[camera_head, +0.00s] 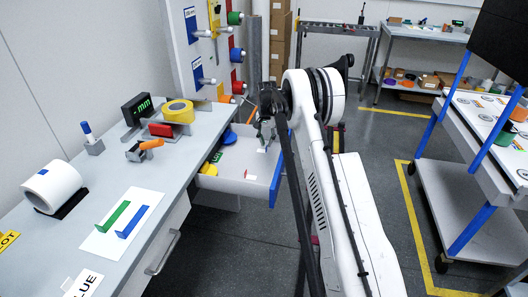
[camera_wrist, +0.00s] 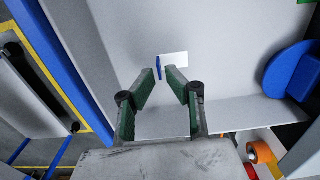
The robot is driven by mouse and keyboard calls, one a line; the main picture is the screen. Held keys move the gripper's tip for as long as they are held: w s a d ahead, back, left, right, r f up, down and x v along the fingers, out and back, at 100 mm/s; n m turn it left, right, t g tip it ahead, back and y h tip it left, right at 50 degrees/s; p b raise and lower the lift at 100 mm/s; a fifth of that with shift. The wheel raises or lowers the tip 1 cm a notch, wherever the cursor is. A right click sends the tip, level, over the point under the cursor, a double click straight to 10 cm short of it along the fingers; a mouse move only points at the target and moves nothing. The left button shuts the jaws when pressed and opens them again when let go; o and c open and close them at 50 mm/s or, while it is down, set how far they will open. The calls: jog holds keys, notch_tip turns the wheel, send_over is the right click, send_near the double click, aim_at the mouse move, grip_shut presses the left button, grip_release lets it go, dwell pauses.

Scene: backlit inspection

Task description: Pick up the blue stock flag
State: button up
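A small blue flag (camera_wrist: 158,68) stands on or at the edge of a white card (camera_wrist: 175,59) on the light floor of the open drawer. In the wrist view it shows just beyond and between the fingertips of my gripper (camera_wrist: 161,75). The two green-padded fingers are apart, with a narrow gap at the tips and nothing clearly held. Whether the tips are level with the flag or above it, I cannot tell.
The drawer (camera_head: 238,187) also holds a blue disc (camera_wrist: 294,70), a yellow piece (camera_head: 208,169) and a green piece (camera_head: 217,157). The bench (camera_head: 95,184) beside it carries a tape roll (camera_head: 178,111), a white roll (camera_head: 53,186) and green and blue bars.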

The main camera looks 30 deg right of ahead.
notch_tip(320, 180, down, 3)
jog(key=shift+f, duration=0.15)
grip_shut()
